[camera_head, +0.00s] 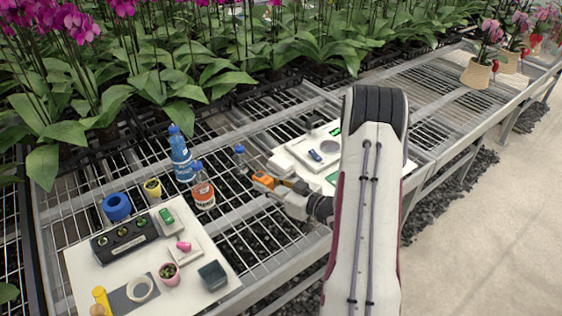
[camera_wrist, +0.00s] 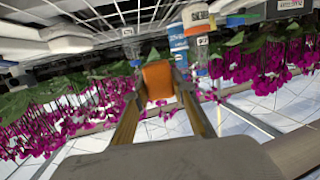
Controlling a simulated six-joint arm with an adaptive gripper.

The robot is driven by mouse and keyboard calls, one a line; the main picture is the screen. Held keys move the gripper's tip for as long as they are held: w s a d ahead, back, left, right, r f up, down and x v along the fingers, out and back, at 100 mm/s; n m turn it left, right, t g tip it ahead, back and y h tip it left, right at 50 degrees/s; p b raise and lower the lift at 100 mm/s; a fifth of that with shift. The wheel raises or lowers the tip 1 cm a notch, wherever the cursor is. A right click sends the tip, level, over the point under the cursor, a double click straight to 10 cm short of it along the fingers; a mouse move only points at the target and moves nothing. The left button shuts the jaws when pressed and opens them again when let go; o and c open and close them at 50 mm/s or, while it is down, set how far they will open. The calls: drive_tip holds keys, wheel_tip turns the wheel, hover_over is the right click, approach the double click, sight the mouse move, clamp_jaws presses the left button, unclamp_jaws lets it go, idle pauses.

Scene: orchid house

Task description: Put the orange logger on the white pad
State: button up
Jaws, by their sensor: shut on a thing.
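My gripper (camera_head: 263,183) is shut on the orange logger (camera_head: 264,180), held in the air above the wire bench, between the two boards. In the wrist view the orange logger (camera_wrist: 158,78) sits between my fingertips. A flat white pad (camera_head: 186,252) lies on the left board, with a small pink thing (camera_head: 184,246) on or over it. A green thing (camera_head: 167,215) rests on another pale flat piece behind it. My gripper is to the right of and beyond the pad, apart from it.
My arm partly hides the right board with white devices (camera_head: 300,152).

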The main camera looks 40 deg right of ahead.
drive_tip(key=w+d+r+m+h, duration=0.1)
drive_tip(key=w+d+r, duration=0.1)
drive_tip(key=w+d, duration=0.4)
drive_tip(key=w+d+r+m+h, duration=0.1)
drive_tip(key=w+d+r+h, duration=0.1)
drive_tip(key=w+d, duration=0.4)
drive_tip(key=d, duration=0.3)
drive_tip(key=shift+d+r+t, duration=0.2)
drive_tip(key=shift+r+t, duration=0.1)
drive_tip(key=shift+r, duration=0.05)
drive_tip(key=shift+w, duration=0.1)
drive_tip(key=shift+f, duration=0.1)
hover_over(284, 163)
drive_tip(key=shift+f, duration=3)
drive_tip(key=shift+f, duration=0.15)
drive_tip(key=shift+f, duration=1.75)
drive_tip(key=shift+f, duration=0.1)
